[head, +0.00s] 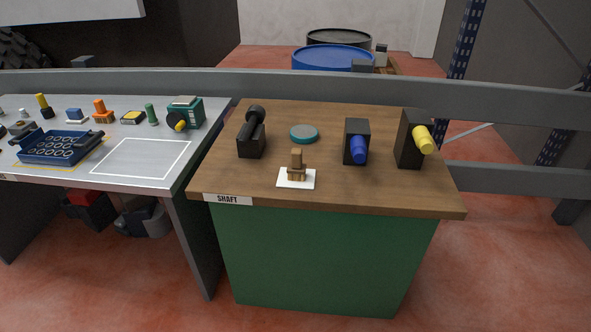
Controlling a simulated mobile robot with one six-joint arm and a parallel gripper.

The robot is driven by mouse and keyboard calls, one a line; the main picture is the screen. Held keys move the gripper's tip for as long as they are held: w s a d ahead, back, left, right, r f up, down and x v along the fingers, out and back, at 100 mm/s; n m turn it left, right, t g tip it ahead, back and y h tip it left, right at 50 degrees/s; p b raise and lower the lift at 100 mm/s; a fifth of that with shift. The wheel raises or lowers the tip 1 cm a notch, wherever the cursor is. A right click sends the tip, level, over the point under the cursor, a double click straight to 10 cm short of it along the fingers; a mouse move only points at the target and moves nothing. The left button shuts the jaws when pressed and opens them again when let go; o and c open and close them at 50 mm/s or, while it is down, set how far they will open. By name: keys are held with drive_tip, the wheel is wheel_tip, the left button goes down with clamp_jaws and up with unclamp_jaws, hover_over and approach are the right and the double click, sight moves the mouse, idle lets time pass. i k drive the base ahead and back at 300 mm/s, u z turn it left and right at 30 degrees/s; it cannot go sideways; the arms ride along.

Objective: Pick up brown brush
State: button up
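The brown brush (297,166) stands upright on a white square pad (296,182) near the front edge of the wooden-topped bench. It looks like a small brown block with a narrower upper part. Nothing touches it from the sides. My gripper is not visible in the head view.
On the same bench top (365,194) are a black holder (251,143), a teal disc (304,133), a blue cylinder in a dark block (358,148) and a yellow cylinder in a dark block (423,139). A grey rail (400,97) runs behind. A cluttered metal table (90,177) stands left.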

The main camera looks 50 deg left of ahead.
sight(297, 170)
drive_tip(key=z, duration=1.25)
drive_tip(key=k, duration=0.15)
drive_tip(key=u, duration=3)
drive_tip(key=k, duration=0.15)
drive_tip(key=u, duration=1.55)
drive_tip(key=k, duration=0.65)
drive_tip(key=z, duration=0.2)
drive_tip(key=i, duration=0.75)
drive_tip(key=z, duration=0.15)
